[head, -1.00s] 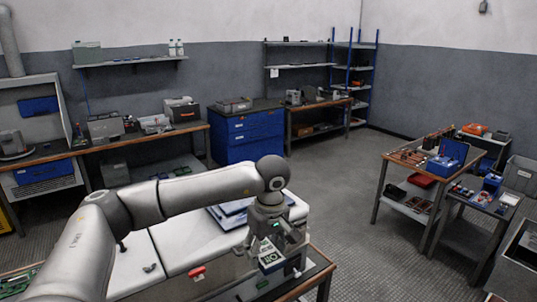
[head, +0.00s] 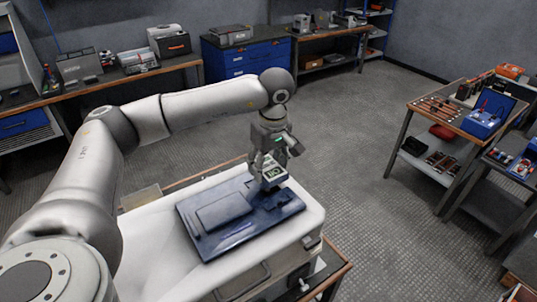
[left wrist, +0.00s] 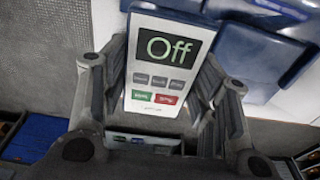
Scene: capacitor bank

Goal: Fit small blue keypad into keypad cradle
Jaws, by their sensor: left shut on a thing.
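My left gripper (head: 266,164) is shut on the small keypad (head: 273,175), and both are near the far right edge of the dark blue panel (head: 215,240). In the left wrist view the keypad (left wrist: 160,65) sits between the fingers, with a pale face, a blue top edge, a screen reading "Off" and several small buttons, one green and one red. A darker patch (head: 283,199) on the panel's right part may be the cradle; I cannot tell for sure. Whether the keypad touches the panel is unclear. My right gripper is out of view.
The panel lies on a white rounded top (head: 170,245) with a wooden-edged bench (head: 340,275) under it. A trolley (head: 440,125) with tools and a blue box stands at the right. Open floor (head: 350,150) lies between them.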

